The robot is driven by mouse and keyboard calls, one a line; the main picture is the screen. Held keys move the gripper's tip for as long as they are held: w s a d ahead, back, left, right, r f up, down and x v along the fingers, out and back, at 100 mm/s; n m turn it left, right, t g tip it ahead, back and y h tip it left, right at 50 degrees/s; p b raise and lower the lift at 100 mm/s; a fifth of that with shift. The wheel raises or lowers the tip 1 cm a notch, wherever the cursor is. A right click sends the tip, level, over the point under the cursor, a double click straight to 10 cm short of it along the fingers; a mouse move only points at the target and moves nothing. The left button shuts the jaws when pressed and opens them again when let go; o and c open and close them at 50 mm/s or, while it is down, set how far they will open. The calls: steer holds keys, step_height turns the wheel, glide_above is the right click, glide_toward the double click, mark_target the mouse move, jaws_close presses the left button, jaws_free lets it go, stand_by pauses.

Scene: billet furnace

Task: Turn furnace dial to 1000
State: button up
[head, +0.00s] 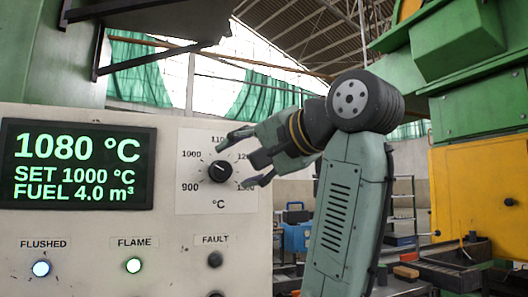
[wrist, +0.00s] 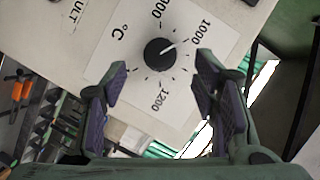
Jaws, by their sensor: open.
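The furnace dial (head: 220,170) is a black round knob on a white scale plate (head: 190,203) marked in °C. Its white pointer line aims up and left, toward 1000. In the wrist view the dial (wrist: 160,53) also has its pointer toward the 1000 mark. My gripper (head: 243,159) is open and empty, just right of the dial in the head view, and hides part of the scale's right side. In the wrist view the dial lies between the open fingers (wrist: 161,80), with space on both sides. The display (head: 78,163) reads 1080 °C, SET 1000 °C, FUEL 4.0 m³.
The FAULT lamp (head: 215,259) is dark. A dark bracketed shelf (head: 150,22) juts out above the panel. Green and yellow machinery (head: 478,190) stands at right.

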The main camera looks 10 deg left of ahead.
steer(key=v, duration=0.6)
steer(key=shift+s+d, duration=0.25)
steer(key=shift+s, duration=0.05)
